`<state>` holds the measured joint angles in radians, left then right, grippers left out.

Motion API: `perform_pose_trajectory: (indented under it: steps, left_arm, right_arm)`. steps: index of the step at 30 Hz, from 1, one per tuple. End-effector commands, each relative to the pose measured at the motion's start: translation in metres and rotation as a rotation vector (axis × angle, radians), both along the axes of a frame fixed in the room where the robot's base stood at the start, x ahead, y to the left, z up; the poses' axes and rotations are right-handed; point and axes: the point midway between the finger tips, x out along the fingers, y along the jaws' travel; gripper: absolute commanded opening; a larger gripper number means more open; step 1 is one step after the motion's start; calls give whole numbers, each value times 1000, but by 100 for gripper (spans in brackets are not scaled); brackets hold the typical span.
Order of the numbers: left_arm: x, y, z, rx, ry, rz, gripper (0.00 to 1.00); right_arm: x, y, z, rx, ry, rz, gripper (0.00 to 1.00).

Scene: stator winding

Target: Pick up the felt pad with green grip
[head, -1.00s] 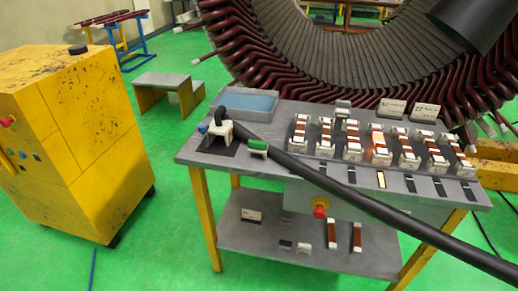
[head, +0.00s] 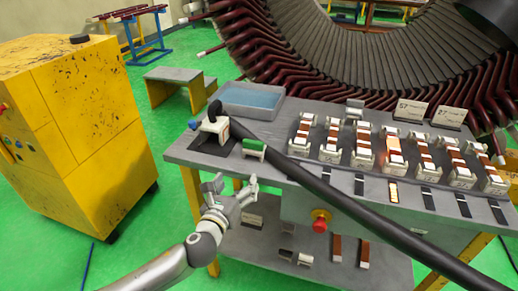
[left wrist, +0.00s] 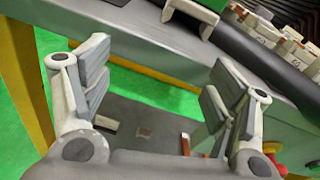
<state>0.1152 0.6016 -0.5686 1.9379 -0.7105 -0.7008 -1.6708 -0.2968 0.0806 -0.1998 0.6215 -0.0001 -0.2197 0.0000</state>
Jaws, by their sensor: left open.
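My left gripper (head: 232,190) is open and empty in front of the table's front edge, below and left of the pad. In the left wrist view the two fingers (left wrist: 155,92) stand wide apart with nothing between them. My right gripper is not in view.
A thick black hose (head: 340,203) crosses the table diagonally. A white piece with a blue knob (head: 209,127) stands left of the pad, a blue tray (head: 250,102) behind. Rows of white-and-copper blocks (head: 330,140) fill the right. A red button (head: 320,225) is on the table front.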

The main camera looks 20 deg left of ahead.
Motion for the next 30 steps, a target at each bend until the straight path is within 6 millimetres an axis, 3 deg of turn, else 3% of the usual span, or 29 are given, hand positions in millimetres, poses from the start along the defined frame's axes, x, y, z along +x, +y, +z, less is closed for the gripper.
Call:
perform_pose_trajectory:
  steps: [3, 6, 15, 23, 28, 30]
  left_arm:
    - [-3, -9, 34, 133, -79, -34, 80]
    - [-2, -12, 46, 182, -107, -43, 80]
    - [41, -15, 50, 190, -112, -44, 80]
    - [60, -17, 54, 187, -111, -45, 80]
    - [86, -20, 66, 186, -112, -45, 80]
    - [93, -20, 61, 188, -109, -45, 80]
  right_arm:
    - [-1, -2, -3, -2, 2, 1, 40]
    - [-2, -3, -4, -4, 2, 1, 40]
    - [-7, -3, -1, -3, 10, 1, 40]
    - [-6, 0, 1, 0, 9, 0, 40]
    - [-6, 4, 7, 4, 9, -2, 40]
    - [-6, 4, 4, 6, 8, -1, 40]
